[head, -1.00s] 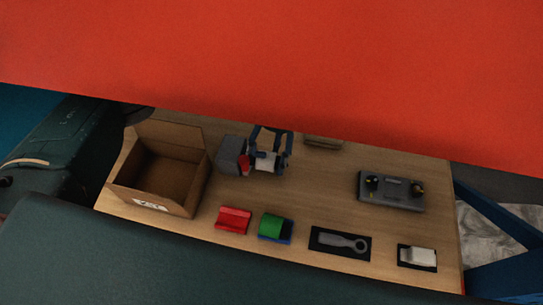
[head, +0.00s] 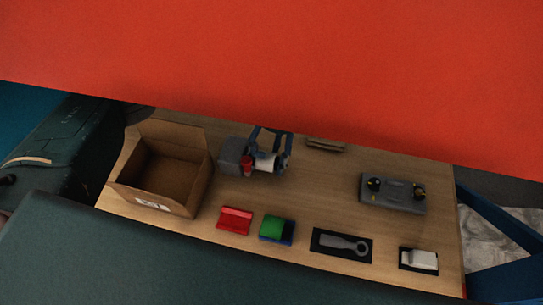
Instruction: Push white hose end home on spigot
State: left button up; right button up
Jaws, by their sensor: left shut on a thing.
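The white hose end (head: 265,164) is a short pale cylinder near the back of the wooden table in the head view. My left gripper (head: 270,161), with blue fingers, is shut on it. To its left, a grey block (head: 231,154) carries a small red part (head: 246,165) facing the hose end, where the spigot would be. The spigot itself cannot be made out. The hose end lies close to the red part. Whether they touch, or how far one sits on the other, is too small to tell. My right gripper is not in view.
An open cardboard box (head: 194,197) stands left. Along the front lie a red block (head: 235,219), a green and blue block (head: 277,227), a wrench (head: 343,243) and a white piece (head: 420,259). A grey control box (head: 393,198) stands right. A large red surface (head: 300,65) covers the top.

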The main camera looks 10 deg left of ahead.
pick_arm(q)
jog(key=shift+a, duration=1.45)
dwell(1.3)
jog(key=o, duration=1.7)
jog(key=shift+v, duration=4)
jog(key=shift+d, duration=0.1)
